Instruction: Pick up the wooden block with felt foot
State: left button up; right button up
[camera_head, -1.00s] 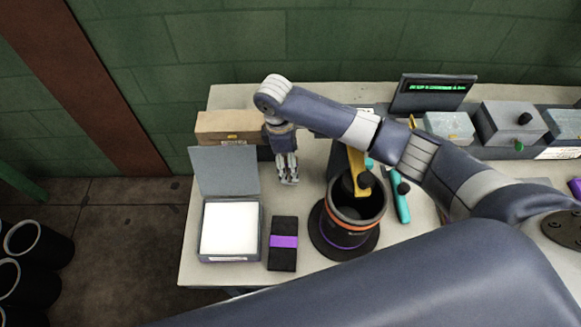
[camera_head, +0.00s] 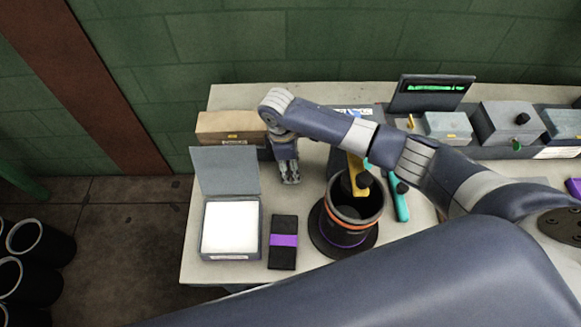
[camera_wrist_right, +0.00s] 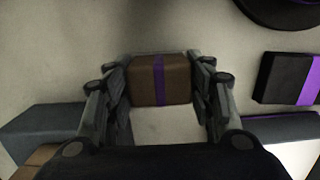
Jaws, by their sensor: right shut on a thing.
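The wooden block (camera_wrist_right: 160,80) is brown with a purple band down its middle. In the right wrist view it sits between the two fingers of my right gripper (camera_wrist_right: 163,92), which are shut on its sides. A felt foot cannot be made out. In the head view my right gripper (camera_head: 290,180) points down over the table, right of the open grey box, and the block cannot be made out there. My left gripper is not in view.
An open grey box (camera_head: 251,257) with a white inside stands left, next to a black case with a purple band (camera_head: 283,262). A black cup (camera_head: 340,228) holding tools stands right. A cardboard box (camera_head: 213,123) is behind. Bare table (camera_head: 307,165) lies around the gripper.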

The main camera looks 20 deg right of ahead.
notch_tip(320, 180, up, 10)
jog(key=shift+r+b, duration=0.1)
jog(key=shift+b, duration=0.85)
jog(key=o, duration=0.5)
jog(key=c, duration=0.4)
